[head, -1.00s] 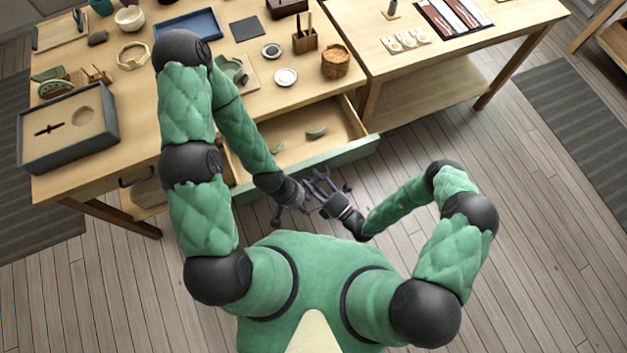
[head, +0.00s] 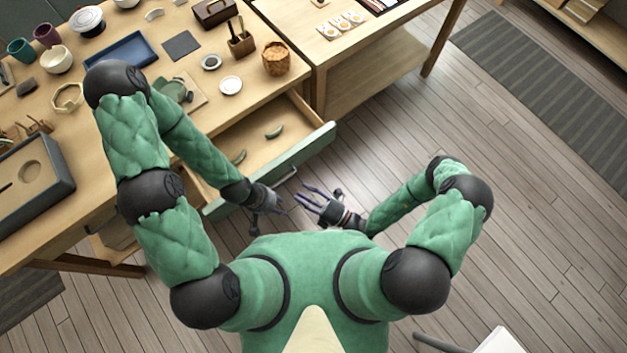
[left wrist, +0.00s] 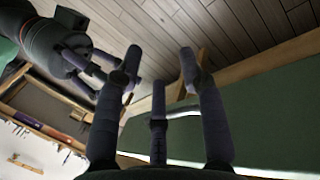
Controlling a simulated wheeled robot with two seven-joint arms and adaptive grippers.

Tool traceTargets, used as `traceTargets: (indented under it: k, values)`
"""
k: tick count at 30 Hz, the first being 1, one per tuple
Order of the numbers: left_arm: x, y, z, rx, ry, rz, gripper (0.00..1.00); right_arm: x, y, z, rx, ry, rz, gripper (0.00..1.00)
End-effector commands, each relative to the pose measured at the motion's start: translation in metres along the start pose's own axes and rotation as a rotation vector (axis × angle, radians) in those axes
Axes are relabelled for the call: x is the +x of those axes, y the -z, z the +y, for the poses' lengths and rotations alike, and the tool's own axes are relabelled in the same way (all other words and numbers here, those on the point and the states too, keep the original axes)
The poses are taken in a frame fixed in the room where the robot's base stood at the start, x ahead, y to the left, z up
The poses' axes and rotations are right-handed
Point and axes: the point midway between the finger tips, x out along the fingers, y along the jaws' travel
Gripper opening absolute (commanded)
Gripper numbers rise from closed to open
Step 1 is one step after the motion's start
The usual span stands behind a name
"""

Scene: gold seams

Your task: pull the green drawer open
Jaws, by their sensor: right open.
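The green drawer front (head: 318,140) stands pulled well out from the wooden table in the head view. Its pale interior shows two green curved pieces (head: 274,132). The metal handle (head: 285,176) runs along the front. My left gripper (head: 283,207) is just in front of the drawer front, near the handle. In the left wrist view its fingers (left wrist: 160,85) are spread with nothing held, and the green front (left wrist: 270,110) and handle (left wrist: 183,113) show behind them. My right gripper (head: 310,196) is open and empty, to the right of the left one, clear of the drawer.
The table carries a blue tray (head: 148,57), a woven basket (head: 276,46), a small white dish (head: 231,85) and a grey box (head: 18,208) at left. A second table (head: 390,62) stands at upper right. Wooden floor is clear right of the drawer.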

Motion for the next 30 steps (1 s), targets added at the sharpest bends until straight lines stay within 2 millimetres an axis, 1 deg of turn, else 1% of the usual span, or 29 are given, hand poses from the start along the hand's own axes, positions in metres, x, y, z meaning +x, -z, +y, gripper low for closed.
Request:
traceTargets:
  k: [3, 10, 15, 30]
  values:
    - [0.000, 0.000, 0.000, 0.000, 0.000, 0.000, 0.40, -0.014, -0.001, 0.000, 0.000, 0.002, -0.005, 0.44]
    - [0.000, 0.000, 0.000, 0.000, 0.000, 0.000, 0.40, -0.030, -0.001, 0.000, -0.001, 0.000, -0.002, 0.44]
    - [0.000, 0.000, 0.000, 0.000, 0.000, 0.000, 0.40, -0.033, 0.000, 0.000, -0.001, 0.001, -0.001, 0.44]
    - [0.000, 0.000, 0.000, 0.000, 0.000, 0.000, 0.40, -0.033, 0.000, 0.000, -0.001, 0.000, 0.000, 0.44]
